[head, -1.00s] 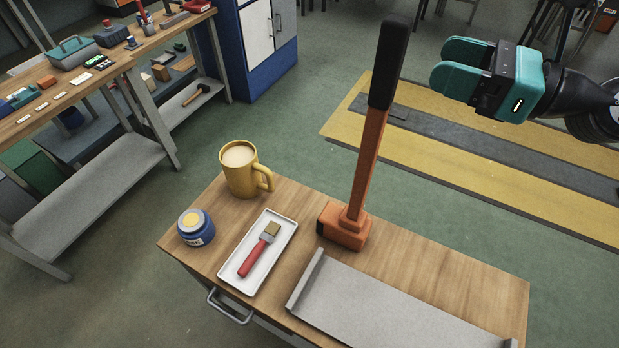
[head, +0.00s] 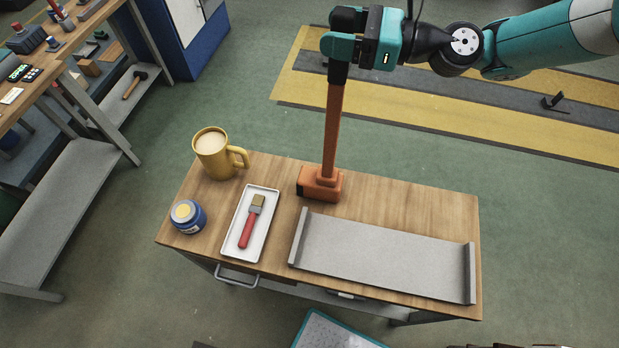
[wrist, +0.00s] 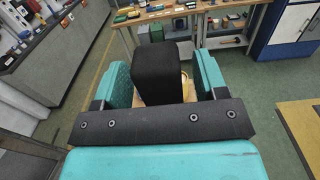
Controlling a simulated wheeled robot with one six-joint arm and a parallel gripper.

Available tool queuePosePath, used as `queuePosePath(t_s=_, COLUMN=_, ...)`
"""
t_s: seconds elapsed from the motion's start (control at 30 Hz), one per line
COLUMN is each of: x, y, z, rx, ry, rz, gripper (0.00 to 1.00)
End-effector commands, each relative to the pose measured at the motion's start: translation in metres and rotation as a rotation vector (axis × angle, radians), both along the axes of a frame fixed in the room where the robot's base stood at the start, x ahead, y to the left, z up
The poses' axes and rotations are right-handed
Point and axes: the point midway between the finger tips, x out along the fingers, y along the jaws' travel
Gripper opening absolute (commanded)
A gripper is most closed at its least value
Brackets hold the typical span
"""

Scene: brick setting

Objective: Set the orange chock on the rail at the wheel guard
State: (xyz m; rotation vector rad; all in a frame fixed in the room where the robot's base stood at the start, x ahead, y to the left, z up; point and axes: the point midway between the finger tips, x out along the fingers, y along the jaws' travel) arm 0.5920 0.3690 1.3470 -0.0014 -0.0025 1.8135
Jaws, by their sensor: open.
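The orange chock (head: 320,184) stands on the wooden top of the cart, its long orange handle upright with a black grip at the top. My gripper (head: 340,36) is open at the top of the handle, with its teal fingers on either side of the black grip. In the wrist view the black grip (wrist: 162,72) stands between the two fingers, with a gap at least on the right. The dark grey rail (head: 420,95) lies on the floor between yellow strips. A small black bracket on it (head: 553,102) looks like the wheel guard.
On the cart top (head: 400,200) are a yellow mug (head: 212,155), a blue jar (head: 187,216), a white tray (head: 238,250) with a red-handled brush (head: 248,225), and a grey raised-edge plate (head: 385,255). A workbench (head: 75,40) stands at the left. Green floor lies between cart and rail.

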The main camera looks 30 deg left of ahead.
Motion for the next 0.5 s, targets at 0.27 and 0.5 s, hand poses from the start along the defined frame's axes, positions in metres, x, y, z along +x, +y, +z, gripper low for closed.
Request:
queuePosePath(t_s=0.27, x=0.0016, y=0.0105, z=-0.0019, rx=-0.001, ry=0.002, rz=-0.008, gripper=0.66)
queuePosePath(t_s=0.5, x=0.0001, y=0.0126, z=-0.0018, rx=-0.002, ry=0.003, rz=-0.004, gripper=0.22)
